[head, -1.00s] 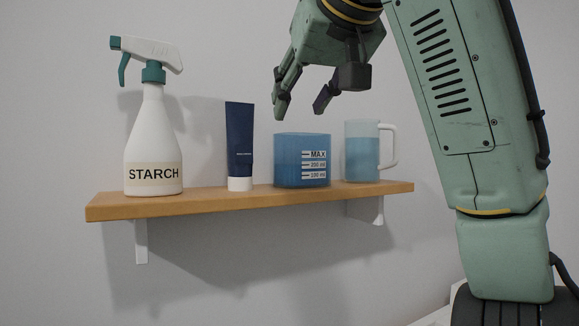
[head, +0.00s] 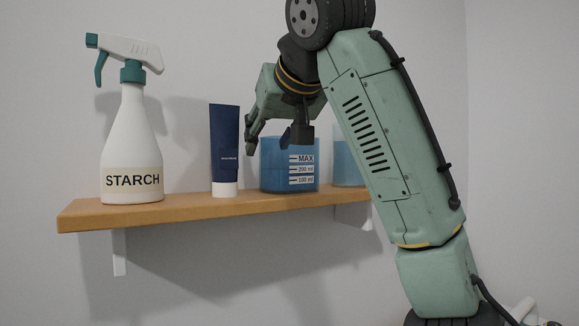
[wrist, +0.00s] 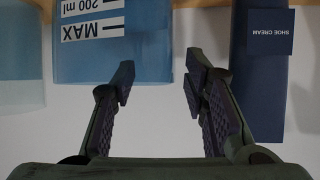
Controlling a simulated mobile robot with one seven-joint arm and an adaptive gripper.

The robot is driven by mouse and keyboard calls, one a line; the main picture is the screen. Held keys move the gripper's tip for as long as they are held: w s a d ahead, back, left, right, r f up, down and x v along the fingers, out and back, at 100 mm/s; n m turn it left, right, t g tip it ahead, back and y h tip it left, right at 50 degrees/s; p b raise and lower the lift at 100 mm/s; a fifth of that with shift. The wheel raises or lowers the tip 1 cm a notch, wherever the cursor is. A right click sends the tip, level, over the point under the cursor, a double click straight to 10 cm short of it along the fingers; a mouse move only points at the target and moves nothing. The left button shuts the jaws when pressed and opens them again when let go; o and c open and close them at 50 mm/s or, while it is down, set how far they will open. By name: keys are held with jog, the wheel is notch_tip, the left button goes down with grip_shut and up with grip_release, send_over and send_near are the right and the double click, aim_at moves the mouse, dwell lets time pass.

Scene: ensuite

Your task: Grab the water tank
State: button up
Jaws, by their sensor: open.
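The water tank (head: 275,178) is a translucent blue container with white MAX, 200 ml and 100 ml marks. It stands upright on the wooden shelf, right of a dark blue tube. In the head view my gripper (head: 268,145) is at its upper left part, partly covering its rim. In the wrist view the picture is upside down, and the tank (wrist: 152,62) is at upper left. My gripper (wrist: 160,75) is open with nothing held. Its left finger overlaps the tank's top; its right finger shows against the gap between tank and tube. I cannot tell whether they touch.
The shoe cream tube (head: 224,145) stands close left of the tank, and a white starch spray bottle (head: 130,140) further left. A jug of blue liquid (head: 346,165) at right is partly hidden by my arm. The wooden shelf (head: 85,215) is narrow, against a grey wall.

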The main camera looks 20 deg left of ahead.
jog(key=shift+w+a+f, duration=0.25)
jog(key=shift+w+a, duration=0.05)
grip_shut()
dwell(0.4)
dwell(0.6)
